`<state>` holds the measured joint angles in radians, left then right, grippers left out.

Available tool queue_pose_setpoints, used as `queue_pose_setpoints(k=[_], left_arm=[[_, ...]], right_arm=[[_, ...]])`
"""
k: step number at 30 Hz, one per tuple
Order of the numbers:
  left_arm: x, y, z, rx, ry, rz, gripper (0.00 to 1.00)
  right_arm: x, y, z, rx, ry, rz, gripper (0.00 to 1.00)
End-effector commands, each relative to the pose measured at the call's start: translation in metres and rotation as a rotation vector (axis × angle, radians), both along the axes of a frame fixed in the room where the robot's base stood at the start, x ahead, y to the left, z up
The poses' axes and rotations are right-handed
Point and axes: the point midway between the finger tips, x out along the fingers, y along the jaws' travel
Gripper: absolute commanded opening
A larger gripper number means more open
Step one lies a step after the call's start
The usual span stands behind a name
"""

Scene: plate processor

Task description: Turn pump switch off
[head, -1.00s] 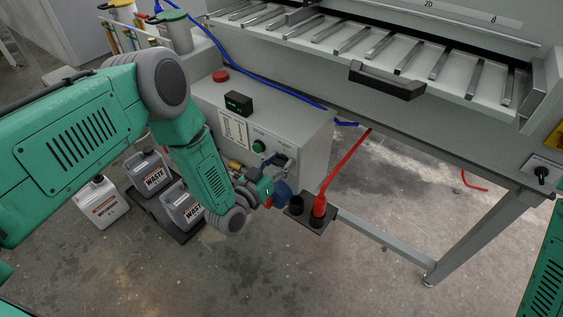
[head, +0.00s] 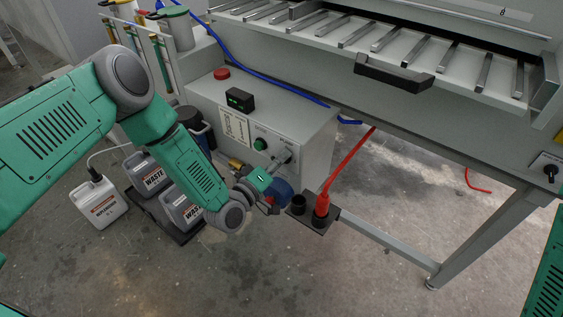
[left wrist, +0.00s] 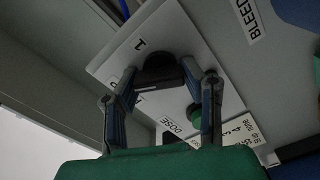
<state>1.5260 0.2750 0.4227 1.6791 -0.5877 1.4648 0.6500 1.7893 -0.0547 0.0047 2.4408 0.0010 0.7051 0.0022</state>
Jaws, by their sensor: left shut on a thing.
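The pump switch (left wrist: 160,72) is a black knob on a pale plate of the grey control box (head: 300,125), with a "1" printed beside it. My left gripper (head: 281,165) is at the right end of the box's front panel in the head view. In the left wrist view its two fingers (left wrist: 160,84) are on either side of the knob and shut on it. In the head view the knob is mostly hidden by the gripper. The knob's exact setting is hard to tell. My right gripper is out of view.
A green button (head: 260,144) is left of the switch. A red button (head: 221,74) and a black display (head: 240,99) are on top of the box. A red plug (head: 321,205) stands in a socket block below right.

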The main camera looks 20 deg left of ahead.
Motion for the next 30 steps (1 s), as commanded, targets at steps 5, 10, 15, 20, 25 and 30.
queue_pose_setpoints(k=[5,10,15,20,25,30], left_arm=[[-0.006,0.002,-0.011,-0.147,0.076,-0.002,0.07],[-0.006,0.002,-0.011,-0.271,0.121,-0.002,0.07],[-0.006,0.002,-0.012,-0.365,0.157,-0.001,0.07],[-0.006,0.002,-0.011,-0.425,0.177,-0.002,0.07],[-0.006,0.001,-0.011,-0.457,0.190,-0.002,0.07],[-0.006,0.001,-0.011,-0.468,0.195,-0.002,0.07]], right_arm=[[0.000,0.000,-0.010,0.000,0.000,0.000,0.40],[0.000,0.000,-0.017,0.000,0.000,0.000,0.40],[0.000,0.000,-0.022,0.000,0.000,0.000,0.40],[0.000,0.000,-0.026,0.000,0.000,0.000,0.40],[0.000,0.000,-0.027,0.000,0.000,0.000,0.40],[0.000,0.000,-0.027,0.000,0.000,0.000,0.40]])
